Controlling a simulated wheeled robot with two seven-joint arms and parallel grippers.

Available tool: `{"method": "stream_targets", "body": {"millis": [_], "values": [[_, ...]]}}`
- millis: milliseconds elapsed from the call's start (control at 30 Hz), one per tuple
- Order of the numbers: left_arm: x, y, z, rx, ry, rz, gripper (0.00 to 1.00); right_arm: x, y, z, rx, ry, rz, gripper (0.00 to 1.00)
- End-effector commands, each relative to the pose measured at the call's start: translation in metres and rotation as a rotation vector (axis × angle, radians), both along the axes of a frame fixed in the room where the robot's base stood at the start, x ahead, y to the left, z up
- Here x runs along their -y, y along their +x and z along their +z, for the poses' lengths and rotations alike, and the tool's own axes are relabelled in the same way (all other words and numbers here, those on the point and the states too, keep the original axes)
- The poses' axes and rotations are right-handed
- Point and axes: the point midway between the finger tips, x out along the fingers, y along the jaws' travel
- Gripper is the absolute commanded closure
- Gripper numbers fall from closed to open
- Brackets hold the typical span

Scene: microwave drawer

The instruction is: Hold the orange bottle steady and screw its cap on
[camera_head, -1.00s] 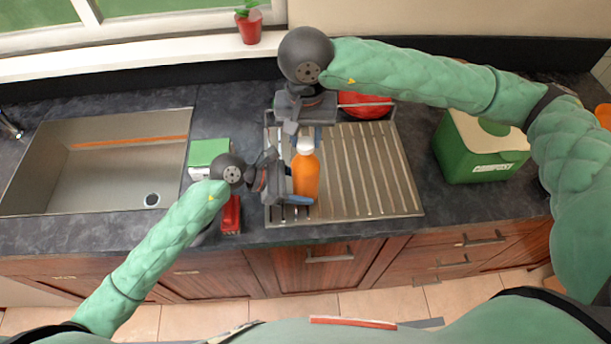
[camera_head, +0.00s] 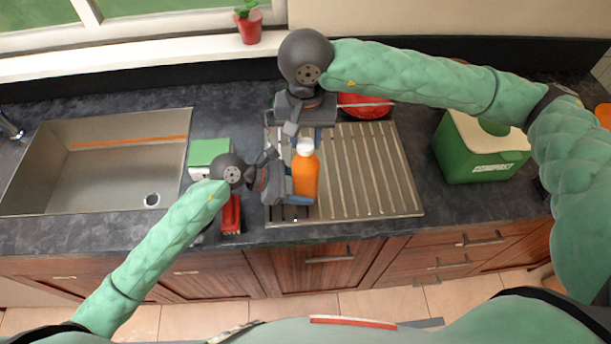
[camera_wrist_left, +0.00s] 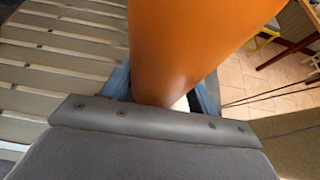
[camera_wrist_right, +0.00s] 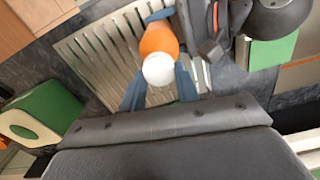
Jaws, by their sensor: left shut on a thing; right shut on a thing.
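The orange bottle (camera_head: 306,178) stands upright on the metal draining board, with a white cap (camera_head: 305,147) on top. My left gripper (camera_head: 298,190) is shut on the bottle's body from the left; its fingers flank the orange body (camera_wrist_left: 185,45) in the left wrist view. My right gripper (camera_head: 300,138) comes from behind and above and is shut on the cap. In the right wrist view the white cap (camera_wrist_right: 158,69) lies between its blue fingers, with the orange body (camera_wrist_right: 158,38) beyond. Whether the cap is fully seated is not clear.
The draining board (camera_head: 385,185) has free room right of the bottle. A sink (camera_head: 60,175) is at left. A green and white box (camera_head: 208,153) and a red item (camera_head: 231,214) lie near my left wrist. A red object (camera_head: 365,107) is behind; a green cooler box (camera_head: 480,150) stands right.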

Motion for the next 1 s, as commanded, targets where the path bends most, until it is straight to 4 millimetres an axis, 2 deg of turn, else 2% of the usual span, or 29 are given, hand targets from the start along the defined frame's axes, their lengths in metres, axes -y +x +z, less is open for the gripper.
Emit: {"method": "stream_targets", "body": {"millis": [1000], "values": [[0.0,0.0,0.0001,0.0,0.0,0.0,0.54,0.0001,0.0,-0.0052,0.0,0.0,0.0,0.9]]}}
